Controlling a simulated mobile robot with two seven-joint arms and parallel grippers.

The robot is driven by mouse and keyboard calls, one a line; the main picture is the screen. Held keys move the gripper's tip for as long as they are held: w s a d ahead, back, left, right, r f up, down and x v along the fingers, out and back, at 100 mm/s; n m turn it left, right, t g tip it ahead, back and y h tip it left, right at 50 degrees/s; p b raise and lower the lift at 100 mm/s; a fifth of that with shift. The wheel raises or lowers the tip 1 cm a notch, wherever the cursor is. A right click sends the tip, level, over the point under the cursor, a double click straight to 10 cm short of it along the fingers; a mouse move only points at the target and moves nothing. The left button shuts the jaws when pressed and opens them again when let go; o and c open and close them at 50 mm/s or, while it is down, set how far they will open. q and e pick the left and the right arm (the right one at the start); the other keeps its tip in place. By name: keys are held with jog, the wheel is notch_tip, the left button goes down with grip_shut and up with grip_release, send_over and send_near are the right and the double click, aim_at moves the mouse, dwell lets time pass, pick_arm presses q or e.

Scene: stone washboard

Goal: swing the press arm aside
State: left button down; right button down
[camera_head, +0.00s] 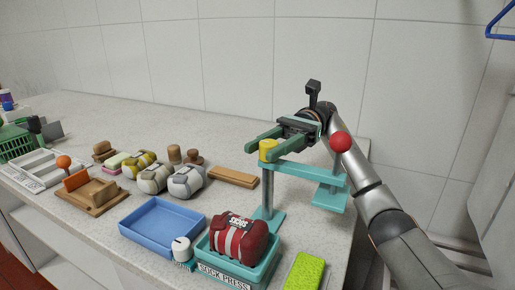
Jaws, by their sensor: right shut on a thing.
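The teal press arm (306,173) reaches right from an upright grey post. A red ball knob (340,142) stands near its far end, and a teal press plate (330,200) hangs below that end, to the right of the sock tray. A yellow cap (268,151) tops the post. My right gripper (261,147) comes from behind, its green fingers shut around the yellow cap; the exact contact is partly hidden. The teal tray (225,282) marked SOCK PRESS holds a red rolled bundle (239,238), with no plate over it. My left gripper is not in view.
A blue tray (163,228) and a white knobbed piece (182,249) are left of the press. A green sponge (305,272) lies front right. Rolled socks (187,181) and a wooden board (232,177) lie behind.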

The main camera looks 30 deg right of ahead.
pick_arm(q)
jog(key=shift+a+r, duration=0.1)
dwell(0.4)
pick_arm(e)
jog(key=shift+c, duration=2.3)
grip_release()
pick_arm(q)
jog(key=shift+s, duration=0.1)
pick_arm(e)
jog(key=shift+r, duration=0.1)
jog(key=shift+r, duration=0.3)
notch_tip(320, 180, up, 3)
jog(key=shift+s+a+f+p, duration=0.1)
jog(key=shift+p, duration=0.25)
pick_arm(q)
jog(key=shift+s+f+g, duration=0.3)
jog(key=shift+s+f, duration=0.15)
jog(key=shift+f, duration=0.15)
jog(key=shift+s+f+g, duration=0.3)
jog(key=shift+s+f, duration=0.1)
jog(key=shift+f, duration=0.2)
pick_arm(e)
jog(key=s+a+r, duration=0.7)
jog(key=s+r, duration=0.2)
jog(key=s, duration=0.2)
jog(key=shift+s+a+r, duration=0.2)
jog(key=shift+s+a, duration=0.05)
jog(key=shift+a, duration=0.1)
